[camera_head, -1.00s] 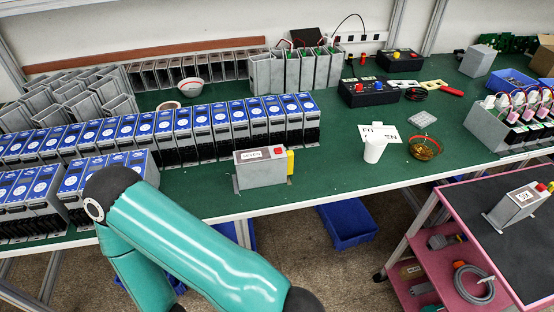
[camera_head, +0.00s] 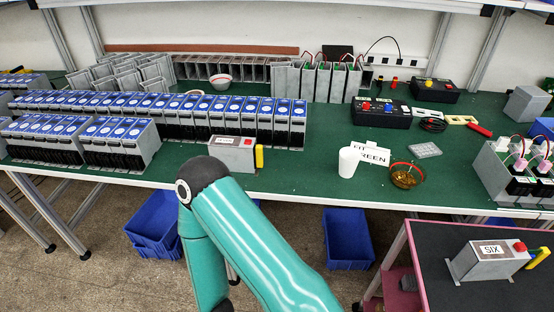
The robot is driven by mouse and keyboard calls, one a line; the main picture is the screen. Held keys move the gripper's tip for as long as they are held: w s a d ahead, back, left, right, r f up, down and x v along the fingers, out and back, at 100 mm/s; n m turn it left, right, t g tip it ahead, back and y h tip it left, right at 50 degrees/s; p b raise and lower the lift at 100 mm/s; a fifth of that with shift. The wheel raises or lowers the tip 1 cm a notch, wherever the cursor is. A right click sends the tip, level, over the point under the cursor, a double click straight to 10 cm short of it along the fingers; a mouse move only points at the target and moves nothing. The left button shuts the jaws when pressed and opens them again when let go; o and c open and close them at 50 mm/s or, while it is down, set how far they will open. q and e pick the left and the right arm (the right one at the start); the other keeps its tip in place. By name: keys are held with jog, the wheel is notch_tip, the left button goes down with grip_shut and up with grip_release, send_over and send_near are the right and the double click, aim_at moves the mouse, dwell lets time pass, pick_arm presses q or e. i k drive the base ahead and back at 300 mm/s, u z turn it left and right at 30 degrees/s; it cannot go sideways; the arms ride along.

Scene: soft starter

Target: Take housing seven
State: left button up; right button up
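Housing seven (camera_head: 233,154) is a grey box with a white label on top, a red part at its upper right edge and a yellow part at its right end. It sits upright near the front edge of the green table (camera_head: 310,185), in front of the row of blue-topped units. The label is too small to read surely now; it read SEVEN earlier. One teal arm of mine rises in front of the table, its dark elbow just below the housing. Neither gripper is in view.
Another grey housing labelled SIX (camera_head: 487,260) stands on the dark-topped pink trolley (camera_head: 415,262) at lower right. Rows of blue-topped units (camera_head: 175,108) stand behind and left of housing seven. A white cup (camera_head: 348,162) and an amber bowl (camera_head: 405,176) stand to its right, with clear table between.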

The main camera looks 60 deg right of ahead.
aim_at(238, 157)
jog(key=z, duration=0.1)
jog(key=k, duration=0.8)
jog(key=z, duration=0.6)
jog(key=i, duration=1.65)
